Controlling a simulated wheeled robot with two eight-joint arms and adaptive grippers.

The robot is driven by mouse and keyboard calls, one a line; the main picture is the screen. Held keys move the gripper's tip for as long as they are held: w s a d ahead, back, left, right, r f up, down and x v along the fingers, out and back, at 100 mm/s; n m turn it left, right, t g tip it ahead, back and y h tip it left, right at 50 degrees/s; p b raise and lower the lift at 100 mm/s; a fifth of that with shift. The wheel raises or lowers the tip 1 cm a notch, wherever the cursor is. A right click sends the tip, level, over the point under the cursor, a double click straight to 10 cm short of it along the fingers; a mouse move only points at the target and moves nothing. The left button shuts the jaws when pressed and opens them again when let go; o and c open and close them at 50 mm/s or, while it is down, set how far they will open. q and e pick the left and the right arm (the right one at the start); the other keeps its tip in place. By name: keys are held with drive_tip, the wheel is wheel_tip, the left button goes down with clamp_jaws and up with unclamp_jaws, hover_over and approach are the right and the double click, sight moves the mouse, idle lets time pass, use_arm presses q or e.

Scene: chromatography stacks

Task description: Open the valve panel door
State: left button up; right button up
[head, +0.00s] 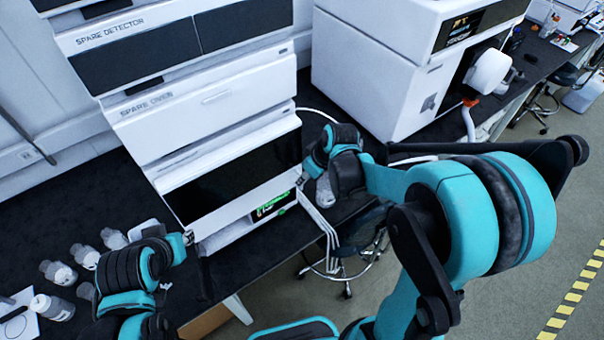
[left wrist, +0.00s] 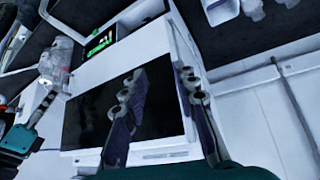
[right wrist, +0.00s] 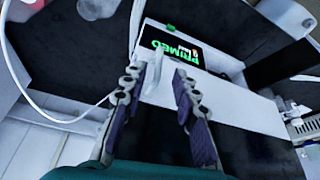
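The valve panel door appears to be the black glossy front (head: 240,172) with a white lower edge, low in the stack under the spare oven; it looks shut. It also fills the middle of the left wrist view (left wrist: 85,120). My left gripper (head: 190,238) is at the door's lower left corner. Its fingers (left wrist: 160,82) are apart, one over the black front and one by the side edge, with nothing clearly held. My right gripper (head: 303,182) is at the right side. Its fingers (right wrist: 158,78) are apart around a narrow white piece (right wrist: 153,72), apparently not gripping it.
A green-lit display (head: 272,205) sits below the door. A clear bottle (head: 325,190) and white tubes (head: 318,222) are close to my right gripper. Several small bottles (head: 85,257) stand on the black bench at left. A white instrument (head: 375,75) stands at right.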

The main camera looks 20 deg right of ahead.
drive_tip(key=x, duration=0.5)
drive_tip(key=shift+w+f+b, duration=0.15)
drive_tip(key=shift+f+b, duration=0.05)
drive_tip(key=shift+b, duration=0.15)
clamp_jaws()
